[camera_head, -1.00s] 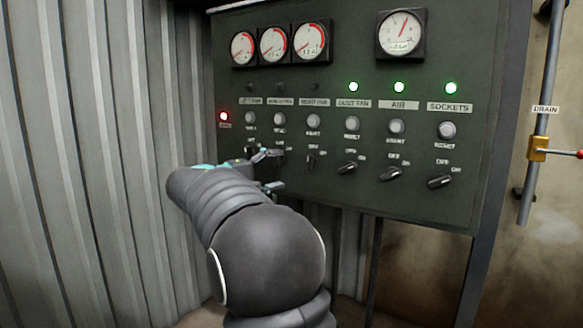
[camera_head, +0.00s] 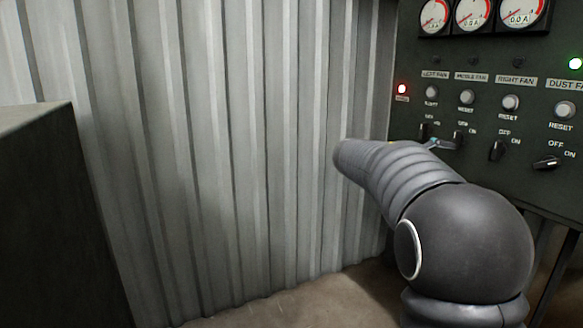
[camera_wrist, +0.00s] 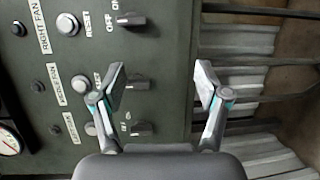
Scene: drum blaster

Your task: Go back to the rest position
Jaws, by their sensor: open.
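My gripper (camera_wrist: 160,82) is open and empty in the wrist view, its two fingers spread apart. It is in front of the dark green control panel (camera_wrist: 165,50), across the panel's lower edge. The left finger overlaps the middle fan switch (camera_wrist: 137,83) in the picture; I cannot tell whether it touches. The left fan switch (camera_wrist: 141,129) and right fan switch (camera_wrist: 131,20) show beside it. In the head view my arm hides most of the gripper; one finger (camera_head: 439,144) shows near the middle fan switch (camera_head: 458,138).
A corrugated metal wall (camera_head: 220,130) stands behind. A dark box-like block (camera_head: 50,220) is at far left. Bare floor (camera_head: 300,300) lies between.

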